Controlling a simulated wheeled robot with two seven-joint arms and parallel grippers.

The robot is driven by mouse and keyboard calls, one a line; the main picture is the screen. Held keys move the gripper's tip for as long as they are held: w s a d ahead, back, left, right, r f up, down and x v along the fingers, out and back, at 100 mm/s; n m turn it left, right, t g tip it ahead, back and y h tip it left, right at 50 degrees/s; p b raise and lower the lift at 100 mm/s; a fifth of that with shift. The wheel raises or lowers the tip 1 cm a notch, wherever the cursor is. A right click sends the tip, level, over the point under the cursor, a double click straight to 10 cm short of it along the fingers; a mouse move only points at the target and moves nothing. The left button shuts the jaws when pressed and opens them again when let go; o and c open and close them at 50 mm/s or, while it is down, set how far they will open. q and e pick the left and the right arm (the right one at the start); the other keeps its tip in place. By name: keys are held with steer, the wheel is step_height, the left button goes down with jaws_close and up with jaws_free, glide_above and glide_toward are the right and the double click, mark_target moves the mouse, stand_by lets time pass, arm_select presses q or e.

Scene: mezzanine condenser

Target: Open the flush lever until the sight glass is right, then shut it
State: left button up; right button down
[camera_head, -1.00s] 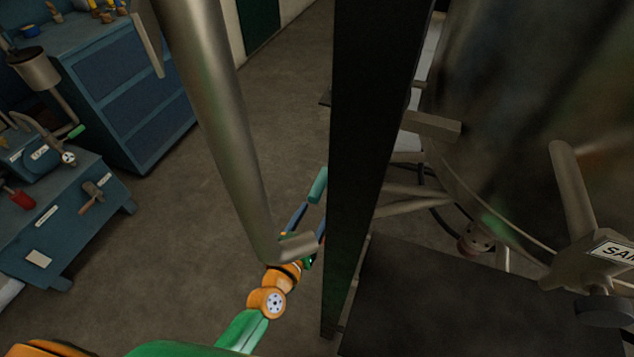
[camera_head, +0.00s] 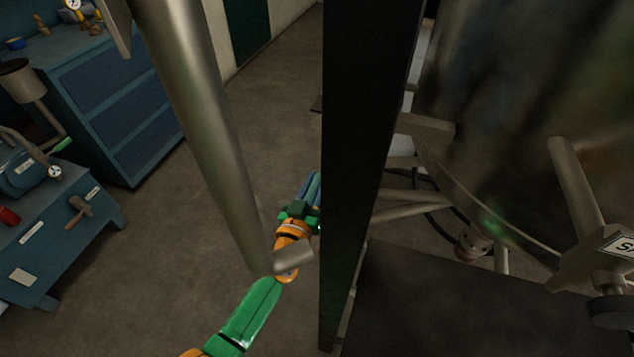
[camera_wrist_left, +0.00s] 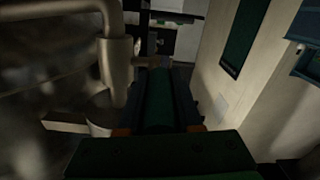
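My left gripper (camera_head: 312,192) is at the end of the green and orange arm, partly hidden behind a black upright post. In the left wrist view its green and dark fingers (camera_wrist_left: 160,100) point away from the camera, and I cannot tell whether they are apart. A short tan bar (camera_wrist_left: 150,62) shows just beyond the fingertips, beside a metal pipe fitting (camera_wrist_left: 116,72). I cannot tell if this bar is the flush lever or if it touches the fingers. I cannot make out the sight glass. My right gripper is out of view.
The black post (camera_head: 350,150) and a slanted metal pipe (camera_head: 205,110) stand close in front. A large metal vessel (camera_head: 520,90) fills the right, with a handled valve (camera_head: 575,190) bearing a partly visible label. Blue drawers (camera_head: 110,105) and a bench stand left. Floor between is clear.

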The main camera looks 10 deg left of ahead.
arm_select(q)
jaws_close()
steer(key=shift+f, duration=0.1)
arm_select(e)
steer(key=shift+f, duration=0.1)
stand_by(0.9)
